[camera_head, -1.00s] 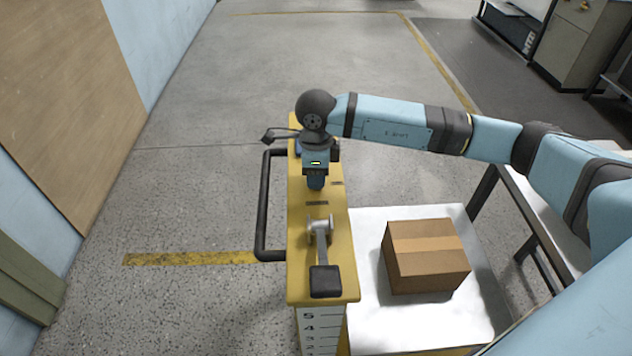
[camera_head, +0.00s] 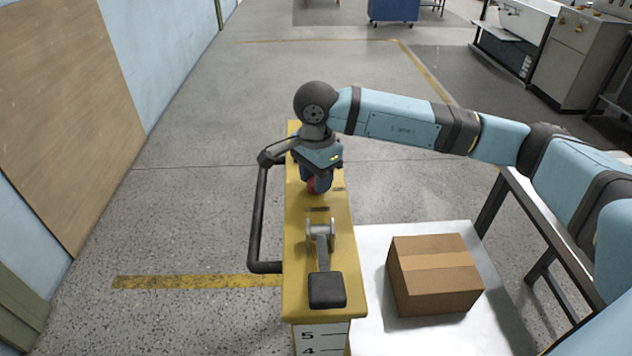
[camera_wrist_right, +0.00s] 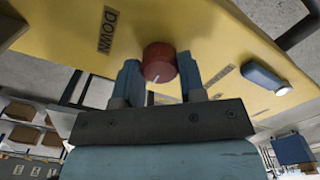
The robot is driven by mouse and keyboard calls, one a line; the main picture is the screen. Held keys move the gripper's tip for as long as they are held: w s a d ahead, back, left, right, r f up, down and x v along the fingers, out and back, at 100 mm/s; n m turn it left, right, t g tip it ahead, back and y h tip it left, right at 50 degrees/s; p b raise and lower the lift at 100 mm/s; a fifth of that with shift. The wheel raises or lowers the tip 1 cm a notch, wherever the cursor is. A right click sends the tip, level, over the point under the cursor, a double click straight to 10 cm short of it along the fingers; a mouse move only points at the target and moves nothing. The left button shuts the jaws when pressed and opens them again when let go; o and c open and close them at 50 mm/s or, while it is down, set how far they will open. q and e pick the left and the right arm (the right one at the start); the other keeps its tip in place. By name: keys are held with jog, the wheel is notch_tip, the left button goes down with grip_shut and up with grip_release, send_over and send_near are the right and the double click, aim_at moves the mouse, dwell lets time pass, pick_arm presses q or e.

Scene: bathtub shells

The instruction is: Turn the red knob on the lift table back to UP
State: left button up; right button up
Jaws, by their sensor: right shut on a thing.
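The red knob (camera_wrist_right: 158,61) sits on the yellow top of the lift table (camera_wrist_right: 225,30) in the right wrist view. A white mark shows on its lower edge, and the DOWN plate (camera_wrist_right: 107,29) is to its upper left. A second plate (camera_wrist_right: 221,75), too small to read, lies on its other side. My right gripper (camera_wrist_right: 159,67) is shut on the knob, with one blue finger on each side. In the head view the knob (camera_head: 312,186) shows partly behind the right gripper (camera_head: 317,187). My left gripper is not in view.
A lever with a black pedal (camera_head: 327,289) lies on the yellow top nearer to me. A black handle bar (camera_head: 258,215) runs along its left side. A cardboard box (camera_head: 435,278) rests on the white platform (camera_head: 370,325) at right. The floor at left is clear.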

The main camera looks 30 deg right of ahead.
dwell(0.6)
jog(key=o, duration=0.9)
jog(key=shift+r, duration=0.1)
notch_tip(320, 180, up, 14)
jog(key=shift+f, duration=0.1)
jog(key=shift+f, duration=0.1)
